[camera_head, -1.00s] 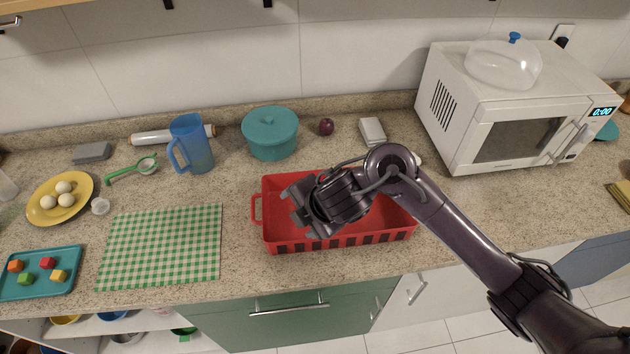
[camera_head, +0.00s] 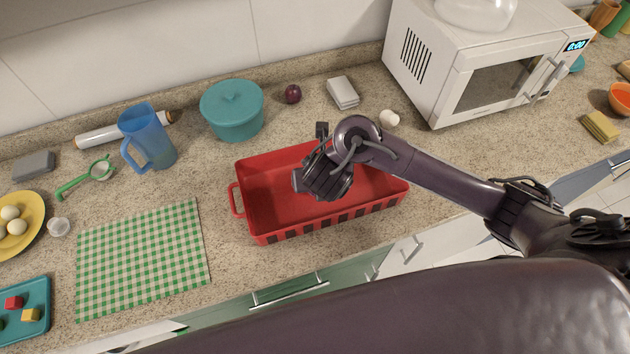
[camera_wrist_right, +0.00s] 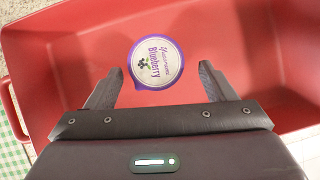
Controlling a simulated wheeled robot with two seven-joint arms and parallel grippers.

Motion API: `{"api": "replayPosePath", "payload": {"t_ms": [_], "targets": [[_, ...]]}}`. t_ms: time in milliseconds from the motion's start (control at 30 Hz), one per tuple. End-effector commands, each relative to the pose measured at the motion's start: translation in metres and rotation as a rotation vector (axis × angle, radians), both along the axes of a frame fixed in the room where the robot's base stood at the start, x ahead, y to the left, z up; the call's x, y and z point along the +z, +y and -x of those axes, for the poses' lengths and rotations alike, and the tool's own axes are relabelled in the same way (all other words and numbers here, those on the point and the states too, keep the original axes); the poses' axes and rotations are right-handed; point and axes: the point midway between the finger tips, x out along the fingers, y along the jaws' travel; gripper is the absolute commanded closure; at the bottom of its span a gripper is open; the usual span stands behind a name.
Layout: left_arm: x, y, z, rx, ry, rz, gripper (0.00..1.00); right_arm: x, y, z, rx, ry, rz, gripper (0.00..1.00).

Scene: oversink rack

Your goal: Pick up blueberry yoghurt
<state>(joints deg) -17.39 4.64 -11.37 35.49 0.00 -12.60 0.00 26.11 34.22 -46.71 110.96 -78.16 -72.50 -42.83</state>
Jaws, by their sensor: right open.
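The blueberry yoghurt (camera_wrist_right: 156,62) shows in the right wrist view as a round lid, white with a purple rim and "Blueberry" lettering. It lies inside the red basket (camera_wrist_right: 55,55), seen from above. My right gripper (camera_wrist_right: 160,67) is open, with one finger to each side of the lid in that view. I cannot tell whether the fingers touch it. In the head view the right gripper (camera_head: 322,172) is over the red basket (camera_head: 270,232) and points down into it. The yoghurt is hidden behind the gripper and wrist there. My left gripper is not in view.
A green checked mat (camera_head: 140,262) lies left of the basket. Behind the basket stand a blue jug (camera_head: 150,140), a teal pot (camera_head: 233,112), a plum (camera_head: 293,94) and a grey-white box (camera_head: 343,92). A white microwave (camera_head: 425,65) stands at the back right.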

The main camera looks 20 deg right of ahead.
Motion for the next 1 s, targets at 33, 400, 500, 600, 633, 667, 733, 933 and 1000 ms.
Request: {"api": "replayPosePath", "payload": {"t_ms": [33,400,500,600,633,667,733,933,1000], "targets": [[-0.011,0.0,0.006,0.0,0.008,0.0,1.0,-0.011,-0.001,-0.004,-0.002,-0.001,0.001,0.23],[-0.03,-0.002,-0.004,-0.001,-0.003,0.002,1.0,-0.039,-0.003,-0.025,-0.001,-0.001,-0.002,0.23],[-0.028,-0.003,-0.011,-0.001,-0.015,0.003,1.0,-0.039,-0.003,-0.025,-0.001,0.0,-0.002,0.23],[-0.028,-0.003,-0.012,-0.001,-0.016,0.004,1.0,-0.038,-0.003,-0.024,-0.001,0.0,-0.002,0.27],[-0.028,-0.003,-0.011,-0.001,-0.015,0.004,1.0,-0.038,-0.003,-0.024,-0.001,0.0,-0.002,0.31],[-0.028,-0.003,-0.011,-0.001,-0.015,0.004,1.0,-0.038,-0.003,-0.024,-0.002,0.0,-0.002,0.35],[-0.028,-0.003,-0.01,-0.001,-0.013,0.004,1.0,-0.038,-0.002,-0.024,-0.002,0.0,-0.002,0.44],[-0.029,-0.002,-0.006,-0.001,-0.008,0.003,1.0,-0.038,-0.002,-0.024,-0.002,-0.001,-0.003,0.7],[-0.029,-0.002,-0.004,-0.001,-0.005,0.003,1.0,-0.038,-0.002,-0.024,-0.002,-0.001,-0.003,0.74]]}}
